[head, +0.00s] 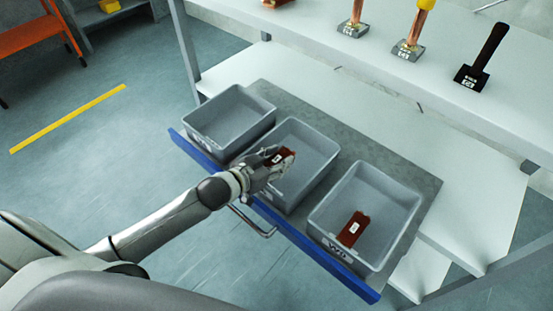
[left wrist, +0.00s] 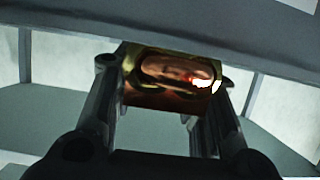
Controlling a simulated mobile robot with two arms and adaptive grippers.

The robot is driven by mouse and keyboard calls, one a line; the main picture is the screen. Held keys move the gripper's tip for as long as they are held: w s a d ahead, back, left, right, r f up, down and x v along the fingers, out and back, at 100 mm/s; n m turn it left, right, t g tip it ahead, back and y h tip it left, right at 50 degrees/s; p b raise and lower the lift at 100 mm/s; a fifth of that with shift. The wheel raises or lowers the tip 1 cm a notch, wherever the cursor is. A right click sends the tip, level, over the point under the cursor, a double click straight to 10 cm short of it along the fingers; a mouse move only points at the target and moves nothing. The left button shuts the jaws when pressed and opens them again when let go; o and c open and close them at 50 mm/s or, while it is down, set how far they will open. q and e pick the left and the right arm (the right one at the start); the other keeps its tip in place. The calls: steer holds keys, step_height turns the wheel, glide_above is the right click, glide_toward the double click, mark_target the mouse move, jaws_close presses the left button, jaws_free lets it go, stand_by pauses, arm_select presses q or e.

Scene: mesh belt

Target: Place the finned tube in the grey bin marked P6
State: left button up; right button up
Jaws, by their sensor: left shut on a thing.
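My left gripper (head: 268,172) is shut on a reddish-brown piece with a white tag (head: 279,157), which appears to be the finned tube. It is held over the middle grey bin (head: 318,150), near the bin's left side. In the left wrist view, the held piece shows as a shiny copper-coloured part (left wrist: 172,76) between the two fingers of the left gripper (left wrist: 172,95). The mark on the middle bin is hidden by my gripper, and I cannot read P6 anywhere. My right gripper is not in view.
A right grey bin (head: 403,203) holds a similar reddish-brown tagged piece (head: 353,229); its front mark is hard to read. A left grey bin (head: 232,104) looks empty. The bins stand in a blue-edged drawer (head: 318,254). Several tagged parts stand on the bench (head: 330,65) above.

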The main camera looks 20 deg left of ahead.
arm_select(q)
steer(key=o, duration=1.3)
steer(key=shift+c, duration=0.2)
steer(key=shift+r, duration=0.15)
steer(key=v, duration=1.2)
